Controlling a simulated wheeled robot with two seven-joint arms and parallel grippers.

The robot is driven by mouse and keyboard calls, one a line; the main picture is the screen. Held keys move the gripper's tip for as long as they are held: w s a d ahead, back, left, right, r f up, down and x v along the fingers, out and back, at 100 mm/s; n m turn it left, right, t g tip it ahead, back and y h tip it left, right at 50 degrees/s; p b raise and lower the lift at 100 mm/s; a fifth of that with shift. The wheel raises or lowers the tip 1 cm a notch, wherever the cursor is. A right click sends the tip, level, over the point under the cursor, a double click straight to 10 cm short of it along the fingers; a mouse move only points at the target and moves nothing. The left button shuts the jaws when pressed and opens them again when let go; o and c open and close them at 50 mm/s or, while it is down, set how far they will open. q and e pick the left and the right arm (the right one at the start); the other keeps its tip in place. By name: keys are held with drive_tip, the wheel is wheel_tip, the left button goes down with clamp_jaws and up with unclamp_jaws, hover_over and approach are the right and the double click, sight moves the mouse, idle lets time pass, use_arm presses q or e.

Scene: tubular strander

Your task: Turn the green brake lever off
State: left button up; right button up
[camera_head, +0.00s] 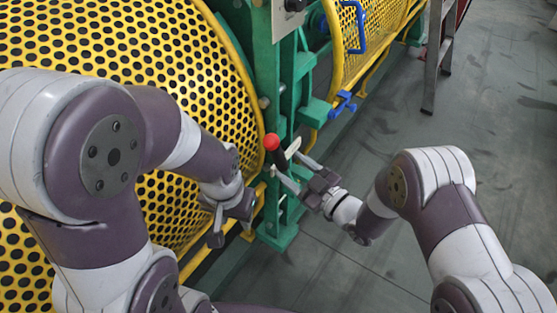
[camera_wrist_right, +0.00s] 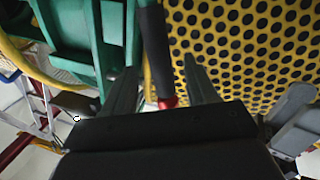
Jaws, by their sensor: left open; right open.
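The brake lever shows in the head view as a red knob (camera_head: 271,142) on a dark rod, in front of the green machine frame (camera_head: 268,70). My right gripper (camera_head: 289,167) is open beside the lever, just below and right of the knob. In the right wrist view the dark lever rod (camera_wrist_right: 156,50) runs between my two open fingers, with the red knob (camera_wrist_right: 168,103) low, near the palm. I cannot tell whether a finger touches it. My left gripper (camera_head: 228,222) is open and apart from the lever, near the lower yellow guard rail.
A yellow perforated guard (camera_head: 190,60) fills the left, behind my left arm. A second guard (camera_head: 365,40) with a blue handle (camera_head: 354,28) and a blue latch (camera_head: 343,103) lies beyond the frame. A ladder (camera_head: 436,55) stands at upper right. The grey floor (camera_head: 490,110) there is clear.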

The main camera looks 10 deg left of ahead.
sight(283, 161)
drive_tip(key=x, duration=0.5)
drive_tip(key=shift+f+b, duration=0.1)
drive_tip(key=shift+b, duration=0.2)
use_arm(q)
drive_tip(key=shift+f, duration=0.45)
use_arm(e)
drive_tip(key=shift+w+a, duration=0.2)
drive_tip(key=shift+a, duration=0.1)
